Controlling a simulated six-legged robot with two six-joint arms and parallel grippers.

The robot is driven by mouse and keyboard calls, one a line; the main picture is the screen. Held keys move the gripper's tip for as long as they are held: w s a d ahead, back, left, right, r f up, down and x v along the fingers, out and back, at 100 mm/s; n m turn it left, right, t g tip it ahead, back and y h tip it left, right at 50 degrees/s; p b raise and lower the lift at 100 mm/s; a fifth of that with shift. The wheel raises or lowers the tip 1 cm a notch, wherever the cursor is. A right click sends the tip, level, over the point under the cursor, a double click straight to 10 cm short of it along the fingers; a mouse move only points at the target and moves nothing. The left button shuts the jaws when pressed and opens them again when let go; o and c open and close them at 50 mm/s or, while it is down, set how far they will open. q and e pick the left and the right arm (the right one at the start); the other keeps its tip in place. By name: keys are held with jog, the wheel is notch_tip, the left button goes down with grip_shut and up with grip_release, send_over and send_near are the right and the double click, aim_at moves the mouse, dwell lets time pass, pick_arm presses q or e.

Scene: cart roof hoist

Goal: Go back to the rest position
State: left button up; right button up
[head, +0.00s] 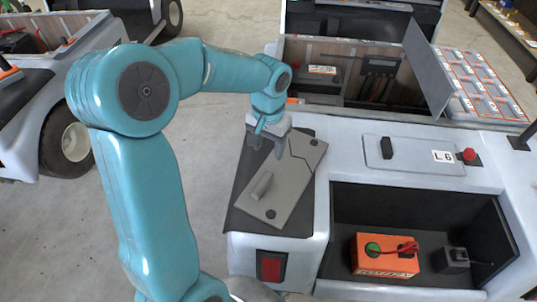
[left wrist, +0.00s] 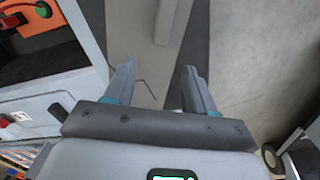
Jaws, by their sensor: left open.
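My left gripper (head: 267,148) is open and empty, with its fingers pointing down over the far end of a grey flat panel on the cart. It also shows in the left wrist view (left wrist: 160,78), its two fingers spread apart. The grey panel (head: 290,180) has a raised bar handle (head: 262,186) and dark round knobs, and lies on a dark mat (head: 246,212) on the cart's left rear corner. The handle is ahead of the fingers and not between them. Whether the fingertips touch the panel, I cannot tell. My right gripper is not in view.
The white cart (head: 340,150) has an open rear bay with an orange battery box (head: 384,262) and a small black device (head: 453,260). A red button (head: 469,154) stands by the L6 label. A raised grey lid (head: 427,68) stands behind. Another cart (head: 30,95) is at left, with clear floor between.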

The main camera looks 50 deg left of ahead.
pick_arm(q)
jog(key=shift+r, duration=0.65)
